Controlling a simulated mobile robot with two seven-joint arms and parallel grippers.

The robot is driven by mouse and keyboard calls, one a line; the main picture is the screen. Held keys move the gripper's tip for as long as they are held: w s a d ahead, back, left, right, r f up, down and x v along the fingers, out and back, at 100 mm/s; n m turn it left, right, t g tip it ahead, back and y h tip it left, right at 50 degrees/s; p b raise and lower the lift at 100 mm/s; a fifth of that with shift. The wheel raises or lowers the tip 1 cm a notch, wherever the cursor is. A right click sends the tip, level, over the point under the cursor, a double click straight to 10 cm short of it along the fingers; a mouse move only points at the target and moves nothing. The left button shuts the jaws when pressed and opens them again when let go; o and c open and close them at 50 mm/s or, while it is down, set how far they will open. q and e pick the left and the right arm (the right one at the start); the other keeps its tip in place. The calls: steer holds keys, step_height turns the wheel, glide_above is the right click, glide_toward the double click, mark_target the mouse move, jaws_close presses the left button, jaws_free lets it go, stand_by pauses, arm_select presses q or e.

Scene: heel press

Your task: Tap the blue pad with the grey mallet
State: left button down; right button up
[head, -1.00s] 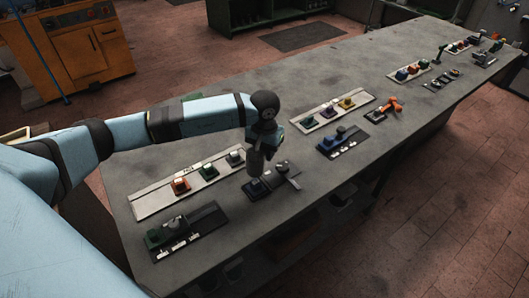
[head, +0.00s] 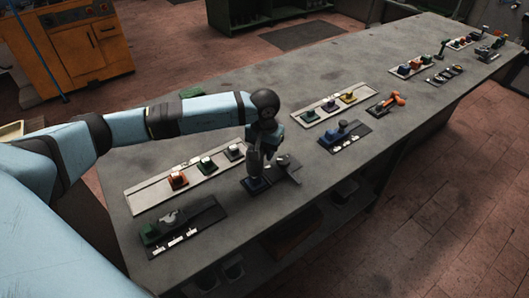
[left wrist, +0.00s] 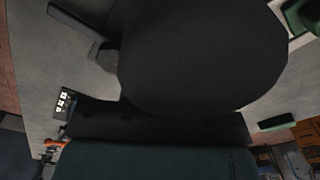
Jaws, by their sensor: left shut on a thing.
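My left gripper (head: 266,146) is above the near part of the bench and is shut on the grey mallet (head: 254,164). The mallet's dark grey head hangs under the gripper, over a blue pad (head: 256,187). I cannot tell whether the head touches the pad. The blue pad sits on a dark plate, partly covered by the mallet. In the left wrist view a large dark shape, likely the mallet close up, fills the middle and hides the fingertips. My right gripper is not in view.
A dark tray (head: 190,235) with a green block is nearer. More boards with coloured pads and an orange-handled tool (head: 397,99) lie farther right.

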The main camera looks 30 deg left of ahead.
arm_select(q)
step_height(320, 180, up, 2)
steer(key=shift+r+p, duration=0.1)
steer(key=shift+p, duration=0.25)
steer(key=shift+r, duration=0.1)
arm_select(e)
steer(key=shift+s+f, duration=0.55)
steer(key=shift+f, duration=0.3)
arm_select(q)
steer(key=shift+r+p, duration=1.05)
steer(key=shift+r, duration=1.55)
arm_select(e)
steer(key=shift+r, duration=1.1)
